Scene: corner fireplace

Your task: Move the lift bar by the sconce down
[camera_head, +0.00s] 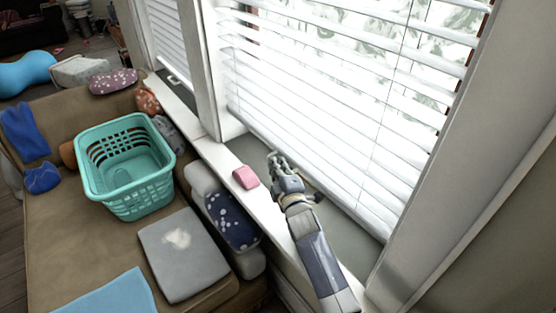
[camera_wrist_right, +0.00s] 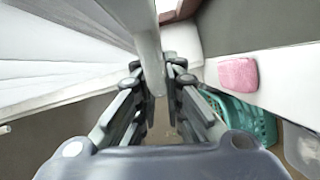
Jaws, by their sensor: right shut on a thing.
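A large window blind with white slats (camera_head: 330,110) hangs over the window in the head view, and its lower edge slants down to the right. My right gripper (camera_head: 277,160) is at the left part of that lower edge, above the sill. In the right wrist view a pale bar (camera_wrist_right: 151,45) runs from the top down between the fingers of the right gripper (camera_wrist_right: 158,85). The gripper is shut on this bar, which looks like the lift bar. In the head view the gripper hides the held part. No sconce shows. My left gripper is not in view.
A pink block (camera_head: 246,177) lies on the white sill left of my right gripper. A brown sofa (camera_head: 75,230) stands below with a teal basket (camera_head: 125,165), a grey cushion (camera_head: 182,255) and a blue cloth (camera_head: 115,298). The window frame (camera_head: 450,150) rises at the right.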

